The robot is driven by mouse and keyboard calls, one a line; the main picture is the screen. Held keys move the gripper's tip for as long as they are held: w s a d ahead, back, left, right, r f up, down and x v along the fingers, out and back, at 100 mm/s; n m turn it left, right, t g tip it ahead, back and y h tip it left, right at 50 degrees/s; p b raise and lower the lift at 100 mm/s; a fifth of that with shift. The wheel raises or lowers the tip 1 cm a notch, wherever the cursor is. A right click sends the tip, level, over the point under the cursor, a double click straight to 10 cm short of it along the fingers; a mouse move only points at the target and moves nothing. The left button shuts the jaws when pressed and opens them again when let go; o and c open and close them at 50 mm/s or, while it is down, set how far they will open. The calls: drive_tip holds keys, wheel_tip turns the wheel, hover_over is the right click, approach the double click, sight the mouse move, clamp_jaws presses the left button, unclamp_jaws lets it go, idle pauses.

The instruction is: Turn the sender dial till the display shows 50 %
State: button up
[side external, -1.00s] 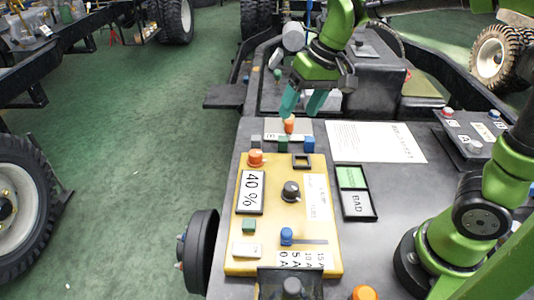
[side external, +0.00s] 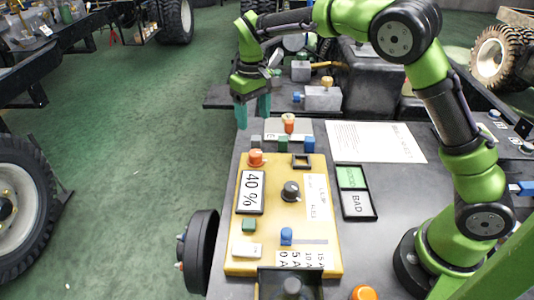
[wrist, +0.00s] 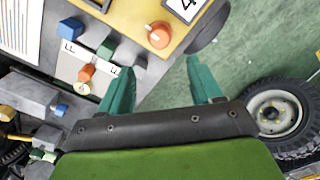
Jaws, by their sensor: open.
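The display (side external: 250,192) on the yellow panel (side external: 240,262) reads 40 %. An orange knob (side external: 256,158) sits just above it, and a black knob (side external: 291,191) sits to its right. I cannot tell from the labels which one is the sender dial. My gripper (side external: 253,117) is open and empty, fingers pointing down, above and beyond the far left corner of the panel. In the wrist view, the orange knob (wrist: 160,34) lies ahead of the gap between my fingertips (wrist: 162,64), apart from them. The display (wrist: 186,8) is cut off there.
A white plate with an orange-topped peg (side external: 289,124) and small blocks stands just beyond the panel. A green and BAD-labelled tray (side external: 357,204) and a paper sheet (side external: 377,142) lie right. A blue slider (side external: 286,236) and green button (side external: 249,224) are on the panel.

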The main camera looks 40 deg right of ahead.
sight(255, 152)
wheel_tip(255, 152, down, 11)
drive_tip(key=shift+f, duration=0.2)
drive_tip(key=shift+c, duration=0.4)
drive_tip(key=c, duration=1)
